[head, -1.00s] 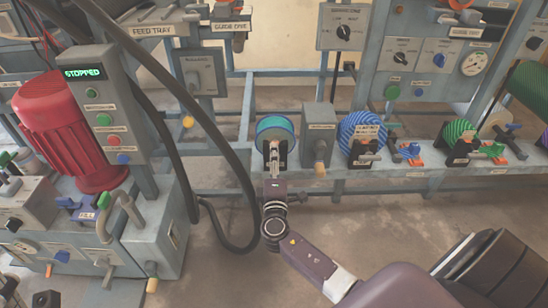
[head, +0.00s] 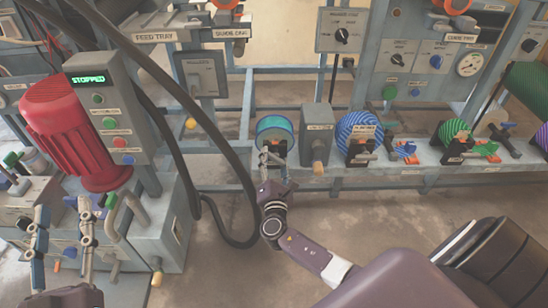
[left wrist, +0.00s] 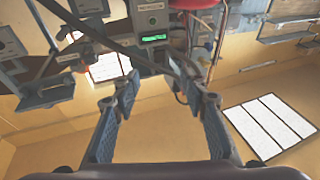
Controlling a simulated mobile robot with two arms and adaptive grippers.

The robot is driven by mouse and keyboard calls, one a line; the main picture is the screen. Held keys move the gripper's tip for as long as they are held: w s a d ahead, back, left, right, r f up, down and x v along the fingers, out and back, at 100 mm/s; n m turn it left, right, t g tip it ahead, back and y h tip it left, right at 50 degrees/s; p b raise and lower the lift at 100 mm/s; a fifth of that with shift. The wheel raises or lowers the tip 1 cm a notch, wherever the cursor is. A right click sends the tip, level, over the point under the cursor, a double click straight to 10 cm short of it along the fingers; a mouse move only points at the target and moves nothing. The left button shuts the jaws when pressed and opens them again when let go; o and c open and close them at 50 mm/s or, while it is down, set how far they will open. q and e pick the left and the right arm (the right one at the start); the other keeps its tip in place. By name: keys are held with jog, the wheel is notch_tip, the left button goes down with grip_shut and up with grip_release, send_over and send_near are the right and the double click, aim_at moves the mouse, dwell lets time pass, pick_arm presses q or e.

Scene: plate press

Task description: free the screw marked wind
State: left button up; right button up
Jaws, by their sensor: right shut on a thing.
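My right gripper (head: 272,156) is shut at the front of the first roll holder, below a blue-green roll (head: 275,128). The small part between its fingers is mostly hidden by them. I cannot read a label "wind" on any screw here. My left gripper (head: 63,207) is at the lower left, in front of the machine with the red motor. Its two fingers are apart with nothing between them. The left wrist view also shows this gripper (left wrist: 162,95) open and empty.
A red motor (head: 67,125) stands beside a control box (head: 112,115) whose green display reads STOPPED. A thick black cable (head: 222,150) hangs left of my right gripper. A blue striped roll (head: 357,130) and a green roll (head: 453,132) stand along the rail to the right.

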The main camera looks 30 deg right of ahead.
pick_arm(q)
jog(key=shift+w+a+f+g, duration=0.15)
jog(key=shift+f+g, duration=0.25)
jog(key=shift+f, duration=0.4)
jog(key=shift+w+f+g, duration=0.1)
jog(key=shift+f+g, duration=0.3)
jog(key=shift+f, duration=0.35)
pick_arm(e)
jog(key=shift+f+n, duration=0.2)
jog(key=shift+n, duration=0.4)
jog(key=o, duration=1.2)
jog(key=shift+r, duration=0.1)
jog(key=shift+s+a, duration=0.1)
jog(key=v, duration=1.2)
